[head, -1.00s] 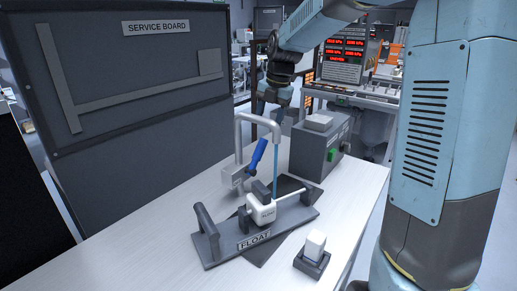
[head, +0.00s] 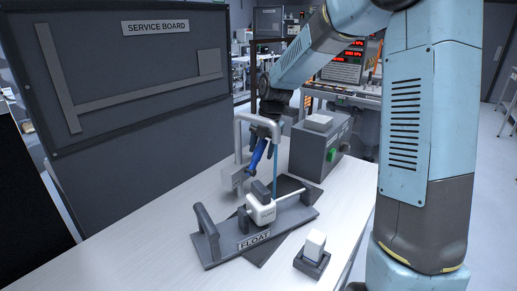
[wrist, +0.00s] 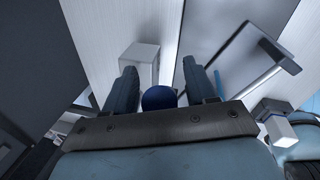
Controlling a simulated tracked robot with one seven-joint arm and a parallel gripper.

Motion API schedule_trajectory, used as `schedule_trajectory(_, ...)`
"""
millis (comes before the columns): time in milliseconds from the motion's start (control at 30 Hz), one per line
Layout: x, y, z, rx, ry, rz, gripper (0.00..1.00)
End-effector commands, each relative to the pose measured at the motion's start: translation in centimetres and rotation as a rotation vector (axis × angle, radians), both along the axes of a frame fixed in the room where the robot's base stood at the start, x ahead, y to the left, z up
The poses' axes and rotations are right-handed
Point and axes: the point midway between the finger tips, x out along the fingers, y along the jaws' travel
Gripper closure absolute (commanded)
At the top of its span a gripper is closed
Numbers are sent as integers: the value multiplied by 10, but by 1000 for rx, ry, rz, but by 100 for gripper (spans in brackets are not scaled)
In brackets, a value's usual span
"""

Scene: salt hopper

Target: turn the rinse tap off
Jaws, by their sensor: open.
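The rinse tap is a grey bent pipe (head: 239,135) rising from a grey block (head: 233,178), with a blue lever (head: 255,160) slanting down to the left. A thin blue stream (head: 275,172) falls from its spout. My gripper (head: 262,143) is at the lever's upper end, beside the spout. In the wrist view, my open gripper (wrist: 160,68) has the round blue end of the lever (wrist: 158,98) between its two dark fingers. I cannot tell whether either finger touches it.
The white float valve (head: 261,210) sits on a grey FLOAT stand (head: 210,240) below the stream. A grey box with a green button (head: 318,150) stands behind to the right. A white block in a dark holder (head: 313,246) is at front right. The service board (head: 130,90) stands left.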

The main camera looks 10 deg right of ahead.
Motion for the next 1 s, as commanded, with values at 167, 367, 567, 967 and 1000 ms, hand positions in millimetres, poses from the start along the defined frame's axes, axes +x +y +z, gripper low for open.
schedule_trajectory(167, 0, 0, 0, 0, 0, 0, 51)
schedule_trajectory(367, 0, 0, 0, 0, 0, 1, 70)
schedule_trajectory(567, 0, 1, 0, 0, 0, 1, 89)
schedule_trajectory(967, 0, 0, 1, -1, -1, 1, 100)
schedule_trajectory(1000, 0, -1, 1, -4, -3, -2, 100)
